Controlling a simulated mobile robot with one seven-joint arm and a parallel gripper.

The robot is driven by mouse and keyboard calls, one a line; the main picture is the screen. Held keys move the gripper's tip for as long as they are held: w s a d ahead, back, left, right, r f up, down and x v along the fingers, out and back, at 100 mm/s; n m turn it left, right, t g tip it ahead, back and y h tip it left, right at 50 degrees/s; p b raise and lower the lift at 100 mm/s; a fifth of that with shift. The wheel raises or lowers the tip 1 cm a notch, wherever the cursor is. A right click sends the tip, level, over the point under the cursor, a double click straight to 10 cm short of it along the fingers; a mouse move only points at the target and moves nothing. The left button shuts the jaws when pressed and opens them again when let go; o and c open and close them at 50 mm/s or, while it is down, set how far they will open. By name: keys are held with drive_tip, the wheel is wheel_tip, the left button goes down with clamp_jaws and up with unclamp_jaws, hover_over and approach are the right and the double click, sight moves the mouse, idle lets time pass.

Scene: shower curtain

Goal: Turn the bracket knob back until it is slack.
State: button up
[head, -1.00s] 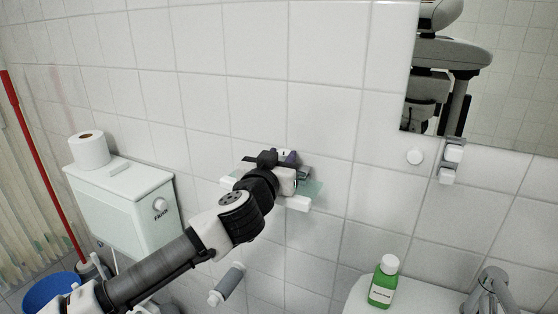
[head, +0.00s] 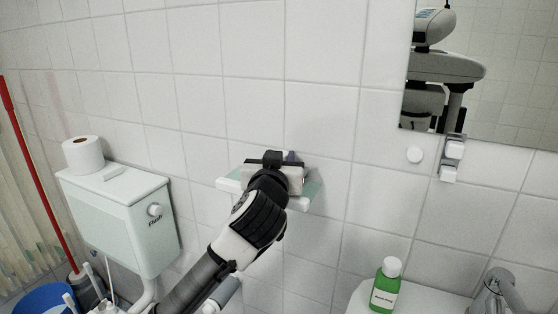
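A small shelf with white ends and a pale green glass plate (head: 312,190) is on the tiled wall in the middle of the head view. My gripper (head: 272,158) is in front of this shelf, and my wrist covers much of it.
A green bottle (head: 386,284) stands on the basin (head: 425,298) beside a tap (head: 497,290). A toilet cistern (head: 115,215) with a paper roll (head: 83,154) is at left.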

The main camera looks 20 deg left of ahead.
drive_tip(key=shift+r, duration=0.1)
drive_tip(key=o, duration=1)
drive_tip(key=shift+w, duration=0.1)
drive_tip(key=shift+c, duration=0.2)
drive_tip(key=b+v, duration=0.6)
drive_tip(key=v, duration=0.8)
drive_tip(key=shift+w, duration=0.1)
